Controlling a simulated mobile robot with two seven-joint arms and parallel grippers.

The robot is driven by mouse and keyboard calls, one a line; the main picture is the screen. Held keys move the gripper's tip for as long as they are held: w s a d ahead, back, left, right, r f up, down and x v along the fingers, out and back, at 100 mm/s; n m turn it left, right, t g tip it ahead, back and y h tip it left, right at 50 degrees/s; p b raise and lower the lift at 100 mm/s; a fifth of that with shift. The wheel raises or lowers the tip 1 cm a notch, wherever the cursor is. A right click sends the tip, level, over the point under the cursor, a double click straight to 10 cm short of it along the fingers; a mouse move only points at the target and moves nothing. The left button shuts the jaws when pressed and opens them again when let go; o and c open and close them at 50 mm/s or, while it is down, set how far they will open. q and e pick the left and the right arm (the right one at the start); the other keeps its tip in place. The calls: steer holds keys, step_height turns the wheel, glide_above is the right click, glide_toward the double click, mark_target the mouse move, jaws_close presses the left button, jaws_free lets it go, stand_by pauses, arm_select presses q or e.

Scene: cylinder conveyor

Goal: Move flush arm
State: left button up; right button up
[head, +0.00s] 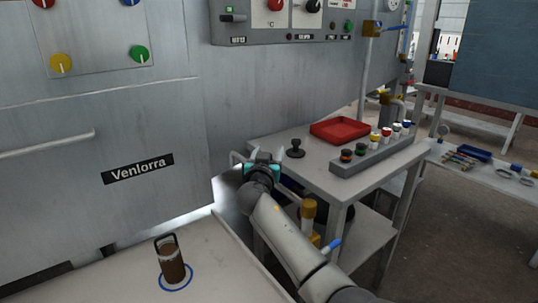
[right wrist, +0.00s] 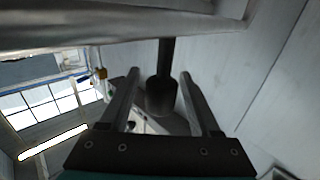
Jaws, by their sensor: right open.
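My right gripper (head: 264,163) reaches forward to the gap between the grey machine and the side table. In the right wrist view its two fingers (right wrist: 160,76) are apart. A dark rod with a thicker cylindrical end (right wrist: 161,95) shows between or just beyond them; I cannot tell if it is the flush arm or whether the fingers touch it. In the head view the gripper hides most of what lies there. A brown cylinder (head: 172,268) with a dark wire handle stands in a blue ring on the pale surface at the front. My left gripper is out of view.
The grey machine front (head: 140,120) labelled Venlorra fills the left. The side table (head: 330,147) holds a black knobbed item (head: 296,149), a red tray (head: 340,130) and a grey rack (head: 378,153) of several coloured-top pieces. Brass-coloured valve parts (head: 308,212) stand close right of my forearm.

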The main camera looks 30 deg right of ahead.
jaws_close()
stand_by(0.6)
steer(key=shift+f, duration=0.1)
stand_by(0.8)
